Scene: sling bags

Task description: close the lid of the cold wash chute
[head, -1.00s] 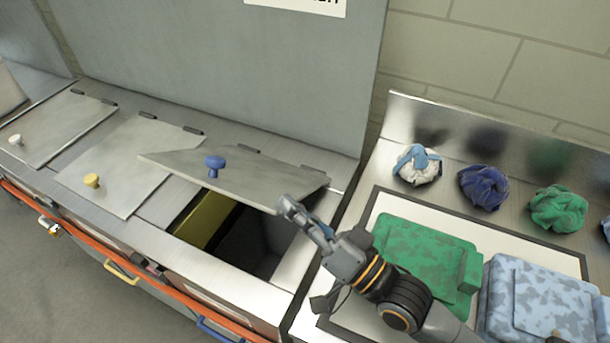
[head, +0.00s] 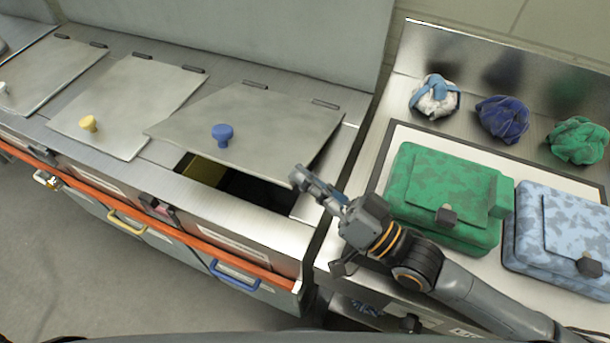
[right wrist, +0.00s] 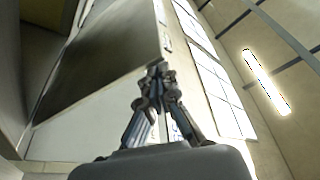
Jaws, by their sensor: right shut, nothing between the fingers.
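The lid with the blue knob (head: 222,134) is hinged at the back of the counter and slants over its chute. Its front edge is raised, leaving a dark gap over the opening (head: 255,188) with a yellowish inner wall at the left. No label naming this chute can be read. My right gripper (head: 300,178) is shut and empty at the lid's front right corner; I cannot tell whether it touches. In the right wrist view its fingertips (right wrist: 158,72) meet near the edge of a grey panel, probably this lid (right wrist: 105,60). My left gripper is out of view.
The lids with the yellow knob (head: 88,123) and white knob (head: 3,88) lie flat at the left. An orange rail (head: 150,212) runs along the front. At the right are a green bag (head: 440,180), a blue bag (head: 560,235) and crumpled cloths (head: 502,118).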

